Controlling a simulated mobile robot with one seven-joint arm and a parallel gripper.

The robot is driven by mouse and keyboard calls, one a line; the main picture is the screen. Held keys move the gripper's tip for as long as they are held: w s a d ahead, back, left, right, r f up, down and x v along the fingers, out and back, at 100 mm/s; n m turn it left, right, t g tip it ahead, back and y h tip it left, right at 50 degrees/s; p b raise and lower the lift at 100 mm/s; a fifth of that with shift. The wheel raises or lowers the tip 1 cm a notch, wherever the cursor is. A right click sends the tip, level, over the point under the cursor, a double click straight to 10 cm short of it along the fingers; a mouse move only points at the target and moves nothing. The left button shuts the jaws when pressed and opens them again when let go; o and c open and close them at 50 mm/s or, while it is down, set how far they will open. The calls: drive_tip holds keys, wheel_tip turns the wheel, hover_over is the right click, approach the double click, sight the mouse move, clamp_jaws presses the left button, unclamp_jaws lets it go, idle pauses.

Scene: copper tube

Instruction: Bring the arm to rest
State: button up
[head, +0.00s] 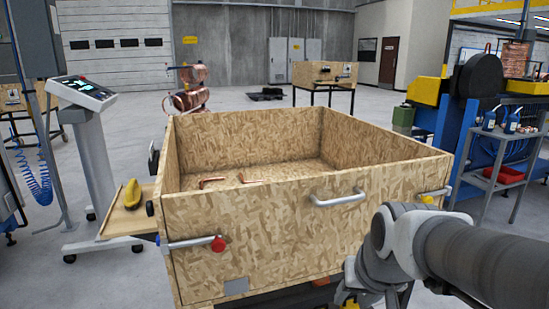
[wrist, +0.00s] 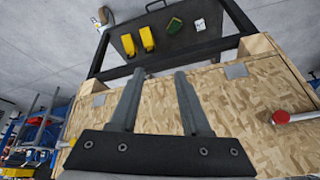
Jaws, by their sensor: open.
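My gripper (wrist: 158,78) is open in the wrist view, with two grey fingers apart and nothing between them. Behind the fingers is the outer wall of the chipboard crate (wrist: 240,105); I cannot tell whether they touch it. In the head view my arm (head: 450,245) comes in from the lower right and bends down in front of the crate (head: 260,240). The gripper's fingertips do not show there. Two bent copper tubes, one on the left (head: 212,179) and one on the right (head: 249,178), lie on the crate floor.
The crate has a grey handle (head: 338,199) and a red-knobbed lever (head: 218,243). A blue machine (head: 470,110) and a grey cart (head: 500,145) stand right. A dark shelf (wrist: 175,35) holds yellow items.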

drive_tip(key=s+r+n, duration=0.1)
drive_tip(key=s+r, duration=0.3)
drive_tip(key=s, duration=0.5)
wheel_tip(320, 180, up, 20)
drive_tip(key=p, duration=2)
drive_tip(key=shift+s+d+t, duration=0.15)
drive_tip(key=shift+d+t, duration=0.05)
drive_tip(key=shift+t, duration=0.1)
